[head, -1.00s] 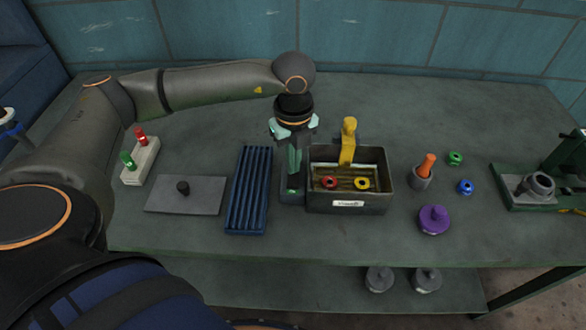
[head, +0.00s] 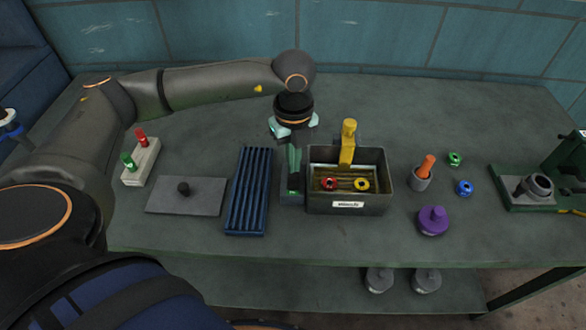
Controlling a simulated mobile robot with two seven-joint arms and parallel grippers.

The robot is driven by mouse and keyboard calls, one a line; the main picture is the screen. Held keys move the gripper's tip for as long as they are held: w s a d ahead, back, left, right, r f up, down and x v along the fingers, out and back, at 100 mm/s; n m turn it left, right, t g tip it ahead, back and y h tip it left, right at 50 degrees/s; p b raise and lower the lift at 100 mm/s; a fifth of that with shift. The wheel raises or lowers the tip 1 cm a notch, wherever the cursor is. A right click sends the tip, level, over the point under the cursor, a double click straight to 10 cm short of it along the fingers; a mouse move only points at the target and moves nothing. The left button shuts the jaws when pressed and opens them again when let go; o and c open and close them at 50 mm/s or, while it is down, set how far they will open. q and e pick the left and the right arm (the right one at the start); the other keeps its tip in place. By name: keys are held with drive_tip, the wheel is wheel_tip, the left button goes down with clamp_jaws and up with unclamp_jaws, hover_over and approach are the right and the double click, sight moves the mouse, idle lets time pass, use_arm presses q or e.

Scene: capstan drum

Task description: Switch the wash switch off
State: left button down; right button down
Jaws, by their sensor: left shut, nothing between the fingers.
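The wash switch appears to be the small dark box (head: 290,197) standing on the bench against the left side of the wash tank (head: 347,205). A small light green spot shows low on it. My left gripper (head: 293,165) reaches down from above, shut and empty, with its fingers at or just over this box. The fingers and wrist hide much of the box, so I cannot tell the switch's position or whether they touch it. My right gripper is not in view.
A yellow spout (head: 348,145) rises at the tank's back; red and yellow rings lie inside the tank. A blue ribbed tray (head: 248,195) is close on the left. A grey plate (head: 185,195) lies further left. A purple knobbed piece (head: 433,221) stands at right.

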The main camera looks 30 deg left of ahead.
sight(293, 175)
use_arm(q)
wheel_tip(293, 175, up, 5)
drive_tip(key=p, duration=0.3)
drive_tip(key=shift+r, duration=0.2)
idle(0.5)
